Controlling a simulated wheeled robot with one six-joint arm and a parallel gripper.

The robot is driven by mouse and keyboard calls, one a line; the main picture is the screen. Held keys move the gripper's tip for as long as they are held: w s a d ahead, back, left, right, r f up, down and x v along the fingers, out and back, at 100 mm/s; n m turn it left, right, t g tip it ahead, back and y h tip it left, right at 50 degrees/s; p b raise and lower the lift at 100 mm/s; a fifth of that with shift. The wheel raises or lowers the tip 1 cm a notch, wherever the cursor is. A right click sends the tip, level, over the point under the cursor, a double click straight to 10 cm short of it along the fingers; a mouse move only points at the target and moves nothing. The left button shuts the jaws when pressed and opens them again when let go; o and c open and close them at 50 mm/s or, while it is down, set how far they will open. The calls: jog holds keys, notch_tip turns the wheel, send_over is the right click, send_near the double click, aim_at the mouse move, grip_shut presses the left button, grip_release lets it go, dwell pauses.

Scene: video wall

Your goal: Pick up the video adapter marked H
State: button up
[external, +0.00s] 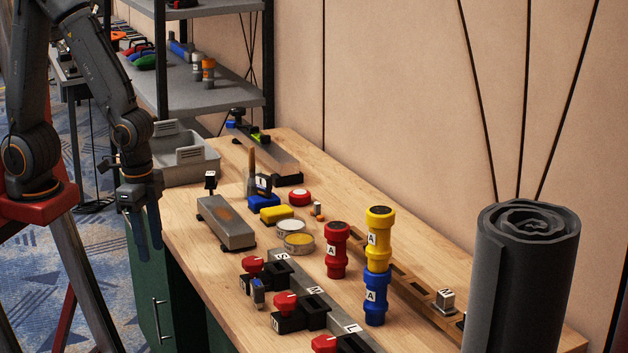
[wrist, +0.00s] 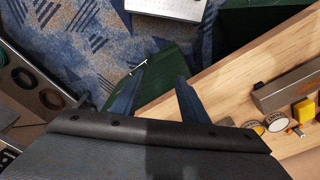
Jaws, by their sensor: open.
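No letter H is readable in either view, so I cannot tell which piece is the video adapter marked H. My gripper (external: 148,240) points down, open and empty, just off the bench's left edge. In the wrist view its two blue fingers (wrist: 161,80) stand apart, with the green cabinet and carpet beyond them.
The wooden bench (external: 188,262) holds a grey block (external: 226,222), red, yellow and blue cylinders marked A (external: 336,250), and black clamps with red knobs (external: 290,312). A grey bin (external: 190,170) stands behind my gripper. A dark rolled mat (external: 520,285) stands at front right.

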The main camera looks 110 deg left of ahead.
jog(key=m+g+p, duration=0.1)
jog(key=m+p, duration=0.1)
jog(key=m, duration=0.8)
send_over(257, 283)
jog(key=shift+s+d+f, duration=0.1)
jog(key=shift+s+f, duration=0.2)
jog(key=shift+f, duration=0.6)
jog(key=shift+w+f, duration=0.15)
jog(key=shift+w, duration=0.05)
jog(key=shift+f+m+p, duration=0.3)
jog(key=shift+p, duration=0.05)
jog(key=shift+f+p, duration=1.35)
jog(key=shift+f, duration=2.15)
grip_shut()
jog(key=shift+w, duration=0.1)
